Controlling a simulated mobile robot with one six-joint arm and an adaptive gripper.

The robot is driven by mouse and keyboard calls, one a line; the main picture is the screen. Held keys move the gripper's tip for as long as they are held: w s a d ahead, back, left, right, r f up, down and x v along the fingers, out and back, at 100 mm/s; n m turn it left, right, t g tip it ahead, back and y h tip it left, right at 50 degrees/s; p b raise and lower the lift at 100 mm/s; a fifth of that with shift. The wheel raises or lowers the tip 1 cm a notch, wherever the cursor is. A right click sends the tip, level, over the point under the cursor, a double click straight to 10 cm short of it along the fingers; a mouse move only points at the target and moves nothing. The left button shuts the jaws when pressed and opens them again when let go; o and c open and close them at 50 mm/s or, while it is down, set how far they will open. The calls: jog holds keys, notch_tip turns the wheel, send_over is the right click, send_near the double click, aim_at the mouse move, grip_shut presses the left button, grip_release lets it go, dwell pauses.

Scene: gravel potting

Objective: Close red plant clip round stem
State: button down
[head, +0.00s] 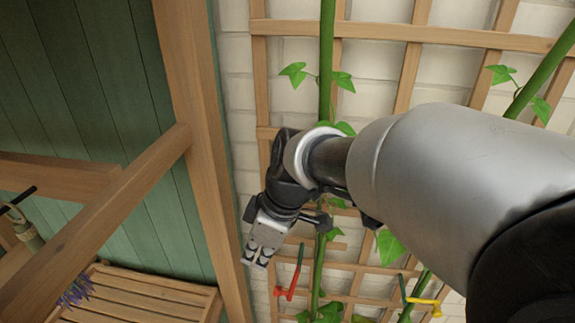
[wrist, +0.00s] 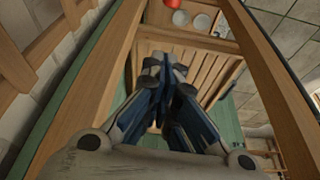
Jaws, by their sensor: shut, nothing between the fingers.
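The red plant clip (head: 290,286) is in the lower middle of the head view, beside the left side of a green stem (head: 325,70). A thin dark green bar rises from its upper end. Whether its jaw goes round the stem cannot be made out. My gripper (head: 257,257) is left of the clip and a little higher in the picture, with a gap between them. Its fingers point down and are shut and empty. In the wrist view my gripper (wrist: 166,72) shows its fingertips together over a slatted bench, and the red clip is not seen near them.
A wooden trellis (head: 385,31) stands against a white brick wall. A yellow clip (head: 424,303) is beside another stem at the lower right. A wooden post (head: 200,140) stands close left of my gripper. A slatted bench (head: 140,296) is lower left.

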notch_tip(320, 180, down, 9)
jog(key=shift+d+r, duration=0.15)
jog(key=shift+d, duration=0.3)
jog(key=shift+s+d+b, duration=0.1)
jog(key=shift+d+b, duration=0.05)
jog(key=shift+b, duration=0.15)
